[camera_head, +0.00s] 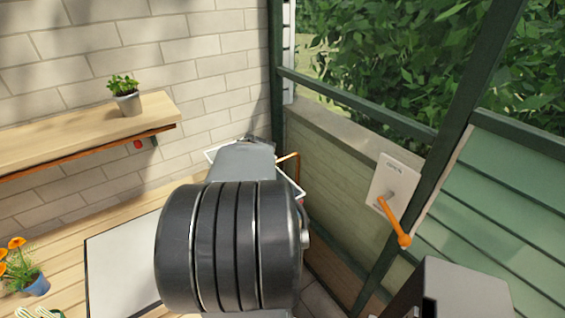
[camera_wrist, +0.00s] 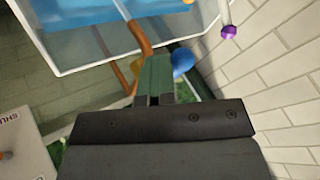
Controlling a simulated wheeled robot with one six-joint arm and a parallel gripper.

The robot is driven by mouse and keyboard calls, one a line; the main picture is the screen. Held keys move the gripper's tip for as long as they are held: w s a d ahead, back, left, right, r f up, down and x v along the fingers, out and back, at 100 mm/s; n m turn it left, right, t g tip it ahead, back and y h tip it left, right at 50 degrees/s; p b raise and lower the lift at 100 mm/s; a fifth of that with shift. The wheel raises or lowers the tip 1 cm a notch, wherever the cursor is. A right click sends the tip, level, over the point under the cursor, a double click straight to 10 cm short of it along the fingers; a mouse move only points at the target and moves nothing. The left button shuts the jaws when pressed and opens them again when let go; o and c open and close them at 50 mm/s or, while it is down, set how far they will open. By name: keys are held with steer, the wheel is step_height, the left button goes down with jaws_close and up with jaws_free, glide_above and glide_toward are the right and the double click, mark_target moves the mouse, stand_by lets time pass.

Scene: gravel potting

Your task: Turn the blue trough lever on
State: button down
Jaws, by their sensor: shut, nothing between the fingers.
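In the wrist view, a clear-walled trough with a blue inside (camera_wrist: 95,30) fills the upper left. A blue round knob (camera_wrist: 183,62), likely the lever's end, shows just right of my gripper (camera_wrist: 157,62). My gripper is shut and empty, its tips close beside the knob; I cannot tell whether they touch. The lever's shaft is hidden, so its position is unclear. In the head view, my arm hides the gripper and most of the trough; only pale rim edges (camera_head: 292,186) show.
An orange pipe (camera_wrist: 138,36) runs close by my gripper, with a purple knob (camera_wrist: 229,32) to the right. A brick wall (camera_wrist: 265,60) stands close on the right. A plate with an orange lever (camera_head: 395,220) is on the window side. A potted plant (camera_head: 126,98) stands on a shelf.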

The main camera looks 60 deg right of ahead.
steer(key=shift+w, duration=0.15)
stand_by(0.4)
steer(key=s+a+r+p, duration=0.5)
steer(key=s+a+r, duration=0.1)
steer(key=a+r, duration=0.1)
steer(key=shift+a, duration=0.55)
stand_by(0.8)
